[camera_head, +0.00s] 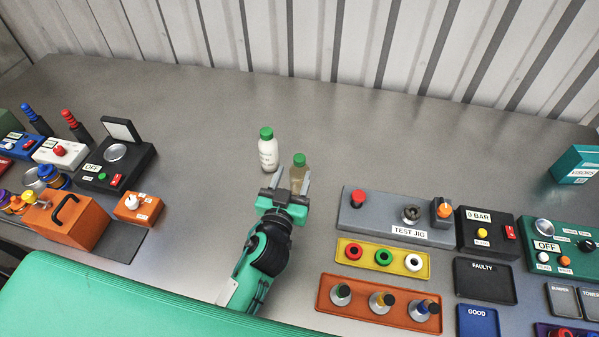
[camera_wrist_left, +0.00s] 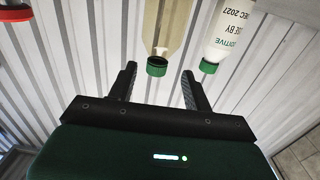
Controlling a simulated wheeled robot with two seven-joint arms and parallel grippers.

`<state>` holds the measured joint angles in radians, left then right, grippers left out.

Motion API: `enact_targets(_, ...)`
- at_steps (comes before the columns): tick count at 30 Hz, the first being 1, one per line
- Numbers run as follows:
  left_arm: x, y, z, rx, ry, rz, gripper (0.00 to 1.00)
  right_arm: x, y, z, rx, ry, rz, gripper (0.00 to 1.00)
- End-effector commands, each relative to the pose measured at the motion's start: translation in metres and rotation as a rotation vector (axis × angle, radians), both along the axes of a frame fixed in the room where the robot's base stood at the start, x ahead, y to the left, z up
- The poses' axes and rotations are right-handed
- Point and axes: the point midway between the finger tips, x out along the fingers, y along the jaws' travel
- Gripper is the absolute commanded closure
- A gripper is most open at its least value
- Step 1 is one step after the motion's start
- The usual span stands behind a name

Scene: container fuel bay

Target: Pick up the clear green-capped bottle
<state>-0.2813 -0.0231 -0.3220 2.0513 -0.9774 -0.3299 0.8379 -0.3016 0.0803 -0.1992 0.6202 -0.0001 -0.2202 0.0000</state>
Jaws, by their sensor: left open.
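The clear green-capped bottle (camera_head: 298,174) stands on the grey table, its body see-through and brownish. My left gripper (camera_head: 292,184) is open just in front of it, and its fingers partly hide the bottle's lower part. In the left wrist view, which looks upside down, the clear bottle (camera_wrist_left: 165,30) lines up with the gap between the open fingers (camera_wrist_left: 159,74), its green cap near the fingertips. I cannot tell whether the fingers touch it. A white green-capped bottle (camera_head: 268,153) with printed text stands behind and to the left; it also shows in the left wrist view (camera_wrist_left: 233,32). My right gripper is not in view.
A grey test jig (camera_head: 380,228), a yellow tray (camera_head: 344,247) and an orange tray (camera_head: 325,297) lie to the right. An orange box (camera_head: 70,222) and black device (camera_head: 120,165) stand left. The table behind the bottles is clear up to the corrugated wall (camera_head: 300,40).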

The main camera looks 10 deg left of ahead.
Motion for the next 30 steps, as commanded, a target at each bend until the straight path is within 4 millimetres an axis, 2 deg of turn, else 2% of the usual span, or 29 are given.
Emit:
enact_targets(5, 0.01, -0.001, 0.003, 0.0, 0.0, 0.0, 0.49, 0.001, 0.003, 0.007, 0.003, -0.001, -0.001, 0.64)
enact_targets(10, 0.034, -0.004, 0.007, 0.002, 0.0, 0.001, 0.49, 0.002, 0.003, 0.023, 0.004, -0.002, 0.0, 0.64)
enact_targets(15, 0.051, -0.005, 0.003, 0.001, 0.0, 0.001, 0.49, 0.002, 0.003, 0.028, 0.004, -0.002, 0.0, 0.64)
enact_targets(24, 0.055, -0.005, 0.001, -0.001, 0.0, 0.001, 0.49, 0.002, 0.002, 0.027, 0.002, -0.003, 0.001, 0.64)
enact_targets(30, 0.054, -0.005, 0.001, 0.0, 0.0, 0.001, 0.89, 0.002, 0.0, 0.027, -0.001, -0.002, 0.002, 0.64)
